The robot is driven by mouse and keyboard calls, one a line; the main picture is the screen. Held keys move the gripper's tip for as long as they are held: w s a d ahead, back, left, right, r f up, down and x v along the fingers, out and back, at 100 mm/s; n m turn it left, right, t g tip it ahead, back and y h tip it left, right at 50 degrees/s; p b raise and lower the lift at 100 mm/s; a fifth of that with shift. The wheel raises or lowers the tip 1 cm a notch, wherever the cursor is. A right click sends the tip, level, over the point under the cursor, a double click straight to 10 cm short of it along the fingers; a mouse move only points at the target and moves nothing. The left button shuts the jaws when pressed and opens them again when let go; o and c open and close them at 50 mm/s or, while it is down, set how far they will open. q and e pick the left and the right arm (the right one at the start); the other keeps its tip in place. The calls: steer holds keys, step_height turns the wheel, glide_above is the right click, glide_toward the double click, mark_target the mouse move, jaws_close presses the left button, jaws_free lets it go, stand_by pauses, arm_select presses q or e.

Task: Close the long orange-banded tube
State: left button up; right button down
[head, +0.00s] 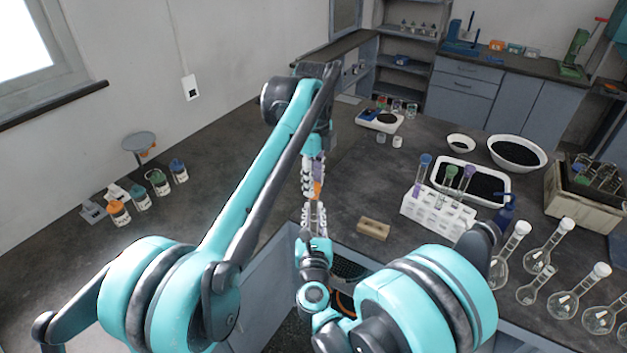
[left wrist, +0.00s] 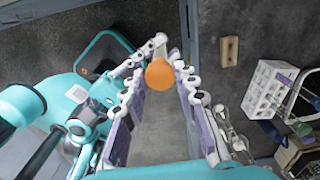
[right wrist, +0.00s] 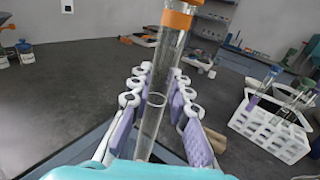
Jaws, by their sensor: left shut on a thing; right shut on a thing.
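The long clear tube (right wrist: 150,125) stands roughly upright in the right wrist view, with an orange band (right wrist: 176,18) near its top. My right gripper (right wrist: 160,78) is shut on the tube's glass below the band. My left gripper (head: 312,172) is directly above the right gripper (head: 314,216) in the head view. A round orange cap (left wrist: 160,74) sits between the left fingertips (left wrist: 174,72) in the left wrist view, and that gripper is shut on it. Orange also shows between the two grippers in the head view (head: 317,190). Whether the cap touches the tube's mouth is hidden.
A white rack (head: 437,212) with several tubes stands right of the grippers, behind round flasks (head: 541,256). A small wooden block (head: 373,229) lies nearer on the dark bench. Lidded jars (head: 158,182) stand at left. The bench between is clear.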

arm_select(q)
steer(key=m, duration=0.5)
steer(key=o, duration=0.8)
steer(key=shift+r, duration=2.25)
steer(key=shift+c, duration=0.3)
